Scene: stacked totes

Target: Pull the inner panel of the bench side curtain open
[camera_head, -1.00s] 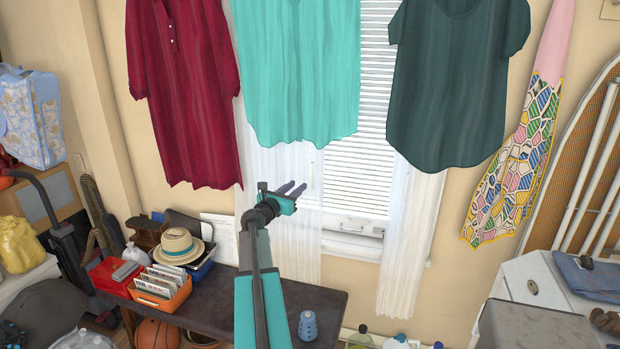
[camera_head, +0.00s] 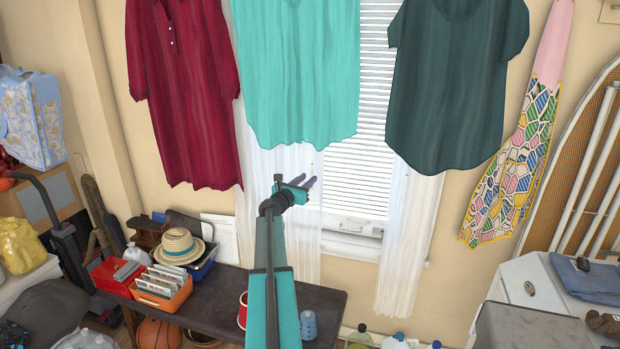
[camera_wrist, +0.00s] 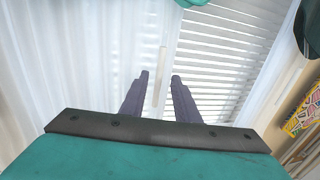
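The bench side curtain (camera_head: 304,250) is a sheer white panel hanging at the left of the window, behind the teal shirt. It fills the left of the wrist view (camera_wrist: 75,70). My gripper (camera_head: 308,180) is at the curtain's inner edge, below the shirt's hem. In the wrist view my gripper (camera_wrist: 160,75) has its two dark purple fingers apart. A narrow pale vertical strip shows between and beyond the fingers; I cannot tell whether it is curtain or window frame. No cloth is visibly pinched, and contact with the curtain cannot be told.
White blinds (camera_head: 358,170) cover the window to the right. The teal shirt (camera_head: 300,75) hangs above my gripper, with a dark green shirt (camera_head: 455,85) to its right. The dark bench (camera_head: 215,310) below holds a hat, boxes and a red mug (camera_head: 242,310).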

